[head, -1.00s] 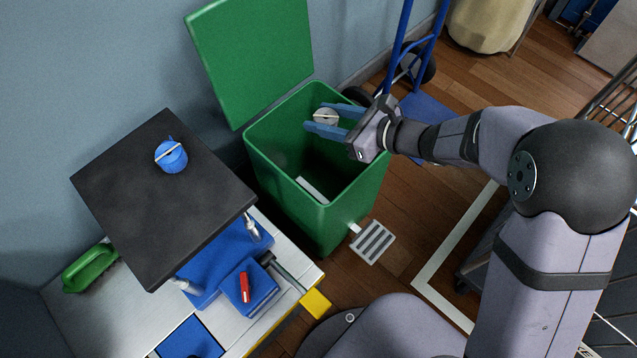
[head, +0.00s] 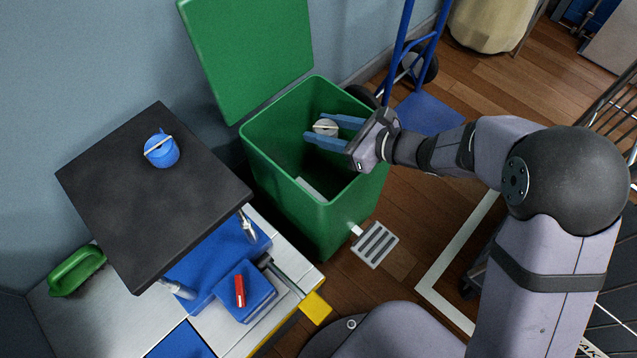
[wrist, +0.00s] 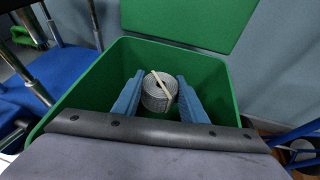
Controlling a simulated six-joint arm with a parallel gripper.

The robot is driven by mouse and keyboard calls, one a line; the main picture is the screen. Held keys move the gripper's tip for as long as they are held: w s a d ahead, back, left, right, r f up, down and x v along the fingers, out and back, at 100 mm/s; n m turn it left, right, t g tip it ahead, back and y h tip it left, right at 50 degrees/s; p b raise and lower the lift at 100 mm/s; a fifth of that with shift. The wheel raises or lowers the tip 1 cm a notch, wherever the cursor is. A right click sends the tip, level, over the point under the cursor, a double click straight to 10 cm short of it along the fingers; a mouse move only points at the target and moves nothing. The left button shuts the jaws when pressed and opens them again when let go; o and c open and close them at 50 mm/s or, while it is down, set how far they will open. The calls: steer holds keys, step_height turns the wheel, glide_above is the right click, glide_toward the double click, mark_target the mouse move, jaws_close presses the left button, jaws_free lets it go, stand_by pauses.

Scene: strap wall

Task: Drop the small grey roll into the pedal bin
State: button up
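The small grey roll (head: 326,127) has a pale strap across its top. It is held between the blue fingers of my gripper (head: 330,131), above the mouth of the bin. In the wrist view the roll (wrist: 157,98) sits between the two fingertips (wrist: 160,88), which appear to touch its sides. The green pedal bin (head: 290,213) stands on the floor with its lid (head: 248,55) raised against the wall. Its grey slotted pedal (head: 375,244) sticks out at the front. A pale patch shows inside the bin; what it is cannot be told.
A black slab (head: 150,215) left of the bin carries a blue roll (head: 162,152). Below it is a bench with blue parts and a red item (head: 240,291). A blue hand truck (head: 428,112) stands close behind the bin on the right.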

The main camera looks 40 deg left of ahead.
steer(key=o, duration=0.4)
steer(key=shift+o, duration=0.2)
steer(key=shift+d, duration=0.1)
steer(key=shift+p+v, duration=1.3)
steer(key=shift+v, duration=2.3)
steer(key=s+d+r+n+t+h+p, duration=0.2)
steer(key=d+n+h+p, duration=0.45)
steer(key=d, duration=1.45)
steer(key=s+d+r+n+h+p, duration=0.25)
steer(key=d+n+h, duration=0.6)
steer(key=d, duration=1.25)
step_height(320, 180, up, 38)
steer(key=n+y+p, duration=0.1)
steer(key=p, duration=3.7)
steer(key=shift+w+r+y, duration=0.25)
steer(key=shift+y, duration=0.05)
